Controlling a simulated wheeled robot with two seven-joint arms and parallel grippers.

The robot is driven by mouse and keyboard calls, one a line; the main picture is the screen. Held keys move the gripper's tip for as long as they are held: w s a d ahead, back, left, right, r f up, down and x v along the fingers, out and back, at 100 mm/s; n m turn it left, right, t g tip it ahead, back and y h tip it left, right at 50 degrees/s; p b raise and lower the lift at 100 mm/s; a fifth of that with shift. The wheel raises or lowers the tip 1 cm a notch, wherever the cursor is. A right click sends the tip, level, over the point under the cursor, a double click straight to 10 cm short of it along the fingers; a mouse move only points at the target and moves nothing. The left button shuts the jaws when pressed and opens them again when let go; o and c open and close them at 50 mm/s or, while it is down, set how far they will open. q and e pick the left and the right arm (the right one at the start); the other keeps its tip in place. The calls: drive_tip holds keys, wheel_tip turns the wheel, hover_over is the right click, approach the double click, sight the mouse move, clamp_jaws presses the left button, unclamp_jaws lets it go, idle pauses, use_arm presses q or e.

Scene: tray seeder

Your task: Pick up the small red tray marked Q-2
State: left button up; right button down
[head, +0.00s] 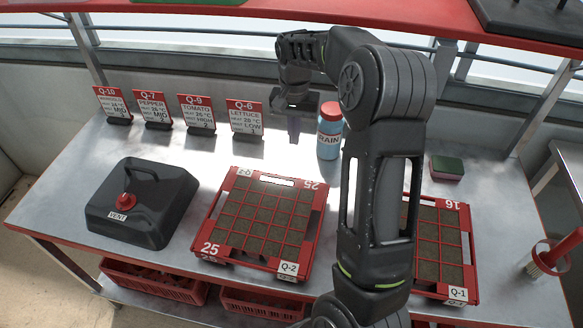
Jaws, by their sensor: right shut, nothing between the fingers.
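The red tray marked Q-2 (211,234) lies flat on the metal bench, left of my arm. It has a grid of soil-filled cells, the number 25 at two corners, and a slot in its far rim. My right gripper (293,128) is shut and empty, above the bench beyond the far edge of this tray and apart from it. Its fingers point down and look small and dark. My left gripper is not in view.
A second red tray marked Q-1 (470,262) is partly hidden behind my arm. A black vented lid (150,185) lies at left. Several sign cards (196,112) stand along the back. A blue bottle (328,140) stands right of the gripper. A sponge (447,167) lies at right.

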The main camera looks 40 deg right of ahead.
wheel_tip(320, 180, down, 10)
drive_tip(key=shift+f+p, duration=0.1)
drive_tip(key=shift+p, duration=0.5)
drive_tip(key=s+a, duration=0.1)
drive_tip(key=s+a+p, duration=0.1)
drive_tip(key=shift+a+r, duration=0.2)
drive_tip(key=shift+a, duration=0.1)
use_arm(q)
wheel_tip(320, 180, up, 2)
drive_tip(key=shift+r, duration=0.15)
use_arm(e)
drive_tip(key=shift+s+a+f, duration=0.15)
drive_tip(key=shift+s+a, duration=0.05)
